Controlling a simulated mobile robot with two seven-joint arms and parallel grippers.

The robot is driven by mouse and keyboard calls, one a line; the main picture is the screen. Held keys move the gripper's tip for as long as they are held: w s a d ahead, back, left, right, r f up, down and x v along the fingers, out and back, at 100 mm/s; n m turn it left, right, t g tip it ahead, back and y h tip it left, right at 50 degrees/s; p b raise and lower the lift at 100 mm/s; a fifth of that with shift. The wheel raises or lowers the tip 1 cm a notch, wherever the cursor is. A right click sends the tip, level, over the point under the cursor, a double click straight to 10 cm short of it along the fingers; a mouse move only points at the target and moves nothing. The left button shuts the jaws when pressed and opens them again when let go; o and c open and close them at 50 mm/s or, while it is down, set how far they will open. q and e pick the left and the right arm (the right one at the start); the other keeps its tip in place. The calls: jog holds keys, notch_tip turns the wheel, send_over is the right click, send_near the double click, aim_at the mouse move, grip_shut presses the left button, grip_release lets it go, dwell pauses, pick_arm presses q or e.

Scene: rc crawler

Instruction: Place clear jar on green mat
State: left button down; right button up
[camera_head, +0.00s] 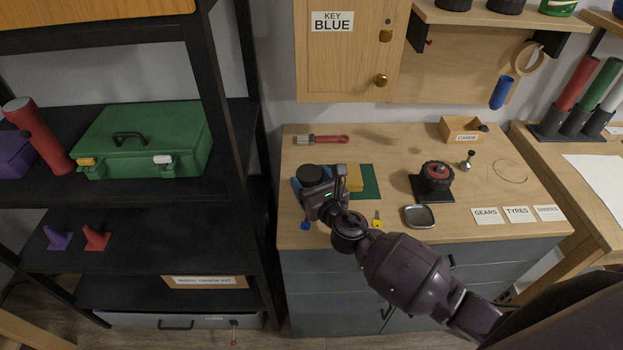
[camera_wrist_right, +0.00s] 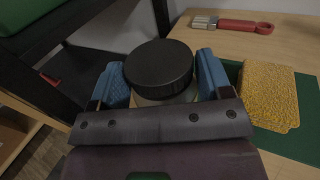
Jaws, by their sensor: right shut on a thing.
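The jar has a round black lid, which shows in the head view (camera_head: 310,174) and in the right wrist view (camera_wrist_right: 158,66). Only a thin strip of its clear body shows below the lid. My right gripper (camera_wrist_right: 162,78) has its blue fingers on both sides of the jar and is shut on it. In the head view the gripper (camera_head: 312,182) is at the left end of the bench. The green mat (camera_head: 371,182) lies to the right of the jar, partly hidden by the gripper and a yellow block (camera_head: 354,178). I cannot tell whether the jar touches the bench. My left gripper is not in view.
A red-handled brush (camera_head: 320,139) lies behind the mat. A yellow key (camera_head: 377,220) and a blue key (camera_head: 305,225) lie near the front edge. A metal tray (camera_head: 419,216) and a black wheel part (camera_head: 436,178) are to the right. A black shelf frame (camera_head: 262,150) stands left.

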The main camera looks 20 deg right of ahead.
jog(key=o, duration=1)
jog(key=shift+o, duration=0.2)
jog(key=shift+r+p, duration=0.5)
jog(key=shift+r, duration=0.1)
jog(key=s, duration=0.3)
jog(key=s+d, duration=0.1)
jog(key=s, duration=0.6)
jog(key=shift+s+d+f, duration=0.1)
jog(key=shift+d+f, duration=0.15)
jog(key=shift+d, duration=0.15)
jog(key=shift+s+d+r+b, duration=0.1)
jog(key=shift+s+b, duration=0.25)
jog(key=shift+s, duration=0.45)
jog(key=shift+d, duration=0.1)
